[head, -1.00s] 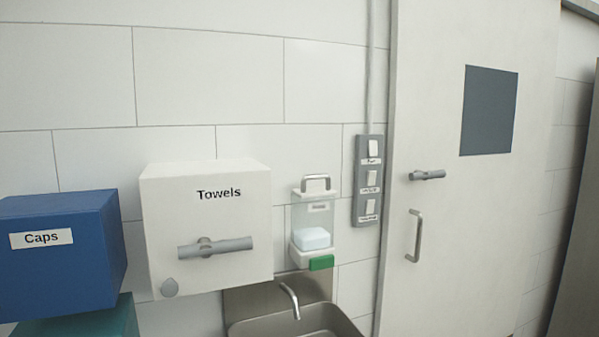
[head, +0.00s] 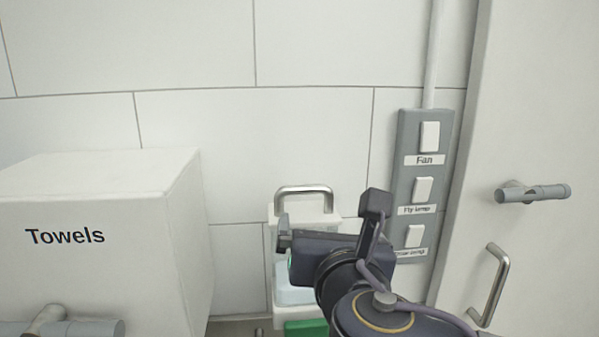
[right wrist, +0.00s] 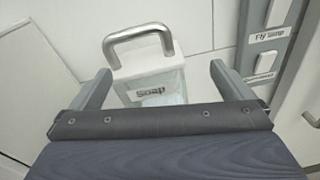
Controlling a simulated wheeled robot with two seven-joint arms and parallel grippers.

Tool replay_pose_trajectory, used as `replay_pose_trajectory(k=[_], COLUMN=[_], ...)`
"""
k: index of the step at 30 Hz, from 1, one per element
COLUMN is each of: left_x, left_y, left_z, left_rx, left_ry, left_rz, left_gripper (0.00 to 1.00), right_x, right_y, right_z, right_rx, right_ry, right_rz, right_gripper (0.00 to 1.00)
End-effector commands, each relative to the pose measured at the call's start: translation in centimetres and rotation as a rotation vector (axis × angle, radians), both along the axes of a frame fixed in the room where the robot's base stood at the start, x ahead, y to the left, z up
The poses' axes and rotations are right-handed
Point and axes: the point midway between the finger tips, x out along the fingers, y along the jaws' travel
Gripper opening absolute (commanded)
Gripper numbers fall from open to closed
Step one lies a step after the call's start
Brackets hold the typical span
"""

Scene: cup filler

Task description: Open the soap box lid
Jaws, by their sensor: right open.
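The soap box (head: 279,262) hangs on the tiled wall, with a white lid (head: 318,214) and a metal loop handle (head: 303,190) on top. The lid lies on the box. A pale soap block (head: 290,296) shows inside, partly hidden by my right arm. My right gripper (head: 284,240) is in front of the box, below the handle. In the right wrist view its open fingers (right wrist: 160,72) stand either side of the box front with its "Soap" label (right wrist: 150,91). The handle (right wrist: 140,40) shows beyond them, and nothing is held. My left gripper is not in view.
A white towels box (head: 100,260) stands out from the wall on the left. A grey switch panel (head: 407,180) is close on the right, beside a door with metal handles (head: 532,192). A green part (head: 305,328) is under the soap box. The wall above is clear.

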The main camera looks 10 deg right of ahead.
Motion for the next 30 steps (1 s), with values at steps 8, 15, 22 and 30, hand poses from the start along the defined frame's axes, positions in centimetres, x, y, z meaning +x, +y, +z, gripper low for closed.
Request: replay_pose_trajectory(k=[8, 15, 22, 30], left_x=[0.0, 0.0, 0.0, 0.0], left_y=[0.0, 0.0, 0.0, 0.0], left_z=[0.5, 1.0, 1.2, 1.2], left_rx=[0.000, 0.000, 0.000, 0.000], left_ry=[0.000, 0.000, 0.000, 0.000], left_rz=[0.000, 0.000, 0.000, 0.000], left_gripper=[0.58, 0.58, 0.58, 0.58], right_x=[1.3, 5.2, 7.2, 7.3], right_y=[2.6, 2.5, 2.5, 2.5], right_z=[3.0, 2.9, 2.8, 2.8], right_rx=[-0.155, -0.152, -0.150, -0.149], right_ry=[-0.101, -0.099, -0.100, -0.100], right_rz=[0.052, 0.050, 0.051, 0.051], right_gripper=[1.00, 1.00, 1.00, 1.00])
